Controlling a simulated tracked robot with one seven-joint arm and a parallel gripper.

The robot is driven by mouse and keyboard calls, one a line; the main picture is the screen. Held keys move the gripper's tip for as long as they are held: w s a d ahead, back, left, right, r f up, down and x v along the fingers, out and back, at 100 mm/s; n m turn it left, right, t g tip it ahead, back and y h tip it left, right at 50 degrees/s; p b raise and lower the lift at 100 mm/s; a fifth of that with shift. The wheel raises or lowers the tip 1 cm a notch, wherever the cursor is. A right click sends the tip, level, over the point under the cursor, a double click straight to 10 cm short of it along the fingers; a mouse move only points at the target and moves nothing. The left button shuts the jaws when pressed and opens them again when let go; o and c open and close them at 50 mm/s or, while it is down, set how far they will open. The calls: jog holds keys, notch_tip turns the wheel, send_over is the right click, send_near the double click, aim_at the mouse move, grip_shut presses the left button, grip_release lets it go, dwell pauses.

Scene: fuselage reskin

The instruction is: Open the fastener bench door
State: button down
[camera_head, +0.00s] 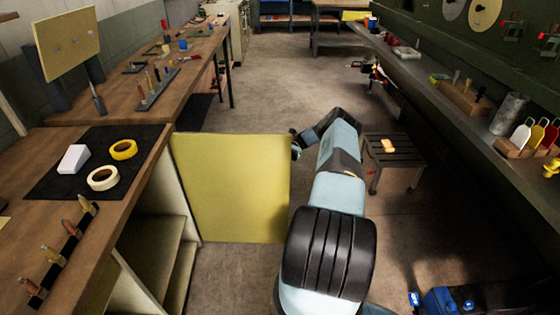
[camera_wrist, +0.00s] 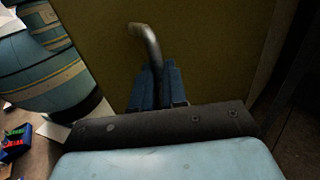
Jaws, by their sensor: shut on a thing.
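The fastener bench door (camera_head: 235,188) is a yellow panel that stands swung out from the left bench into the aisle, and the cabinet interior with a shelf (camera_head: 152,248) shows beside it. In the wrist view the door (camera_wrist: 215,60) fills the background, with a bent metal handle (camera_wrist: 146,38) on it. My gripper (camera_wrist: 156,82) is shut on the lower part of this handle, with its blue fingers side by side.
A low slatted stool (camera_head: 394,152) stands right of my arm. A long shelf runs along the right wall. The aisle floor (camera_head: 280,85) ahead is clear.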

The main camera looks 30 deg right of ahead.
jog(key=shift+w+a+f, duration=0.1)
jog(key=shift+a+f, duration=0.1)
jog(key=shift+a, duration=0.25)
jog(key=c, duration=1.4)
grip_release()
jog(key=shift+w, duration=0.1)
jog(key=shift+o, duration=1.2)
jog(key=shift+d+r, duration=0.1)
